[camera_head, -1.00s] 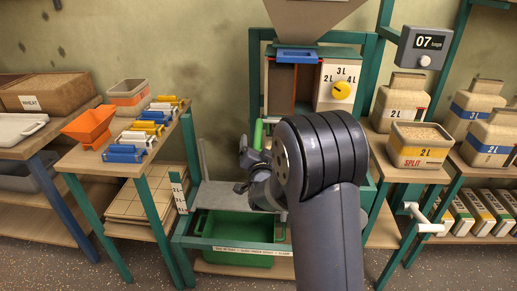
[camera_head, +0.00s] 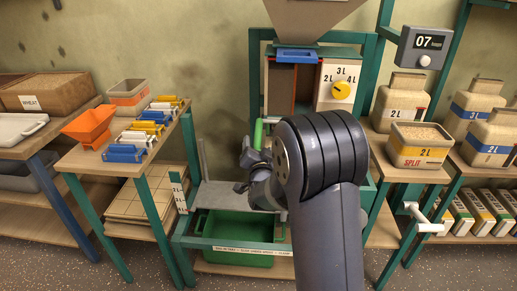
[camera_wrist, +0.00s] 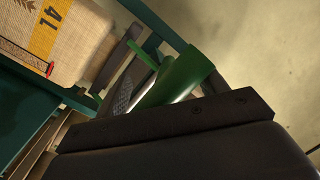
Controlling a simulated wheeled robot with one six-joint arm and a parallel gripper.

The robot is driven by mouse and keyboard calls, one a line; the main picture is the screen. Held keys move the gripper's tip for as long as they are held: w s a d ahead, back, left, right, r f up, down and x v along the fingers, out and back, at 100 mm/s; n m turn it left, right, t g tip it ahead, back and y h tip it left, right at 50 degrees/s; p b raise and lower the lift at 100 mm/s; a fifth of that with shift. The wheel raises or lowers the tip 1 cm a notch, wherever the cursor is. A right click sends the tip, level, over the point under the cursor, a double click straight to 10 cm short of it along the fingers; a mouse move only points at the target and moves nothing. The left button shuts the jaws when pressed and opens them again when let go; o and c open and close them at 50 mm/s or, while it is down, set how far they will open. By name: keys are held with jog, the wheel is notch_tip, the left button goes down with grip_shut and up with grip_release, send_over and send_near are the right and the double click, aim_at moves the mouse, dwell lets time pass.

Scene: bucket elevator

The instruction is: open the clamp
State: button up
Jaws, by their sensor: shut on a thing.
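A green upright handle (camera_head: 258,132) stands below the dosing box, just behind my arm; I take it for the clamp's lever. The rest of the clamp is hidden by my arm. In the wrist view the green handle (camera_wrist: 183,76) is large and lies between the dark finger pads. My gripper (camera_wrist: 160,84) is shut on it. In the head view my wrist is low in the green frame, over the grey plate (camera_head: 212,193), and the fingertips are mostly hidden.
A blue slide (camera_head: 297,56) and a dial (camera_head: 341,90) are above the handle. A green bin (camera_head: 240,240) is below, behind the frame's front bar. Tables with clips and an orange funnel (camera_head: 88,126) stand left; bags and a split box (camera_head: 418,145) stand right.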

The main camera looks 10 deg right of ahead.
aim_at(257, 132)
jog(key=shift+r, duration=0.1)
jog(key=r+g+p, duration=0.1)
jog(key=p, duration=0.1)
jog(key=r+g+p, duration=0.1)
jog(key=p, duration=0.2)
jog(key=shift+s+r, duration=0.2)
jog(key=shift+r, duration=0.15)
jog(key=r+g+p, duration=0.1)
jog(key=r+p, duration=0.1)
jog(key=p, duration=0.2)
jog(key=shift+g+y, duration=0.3)
jog(key=shift+g, duration=0.1)
jog(key=r+g+p, duration=0.1)
jog(key=p, duration=0.2)
jog(key=r+g+p, duration=0.1)
jog(key=p, duration=0.2)
jog(key=shift+w+m+y+p, duration=0.2)
jog(key=shift+m+y+p, duration=0.1)
jog(key=shift+m+p, duration=0.1)
jog(key=shift+w+r+p, duration=0.25)
jog(key=shift+r+p, duration=0.25)
jog(key=shift+p, duration=0.25)
jog(key=shift+c, duration=0.2)
jog(key=o, duration=1.3)
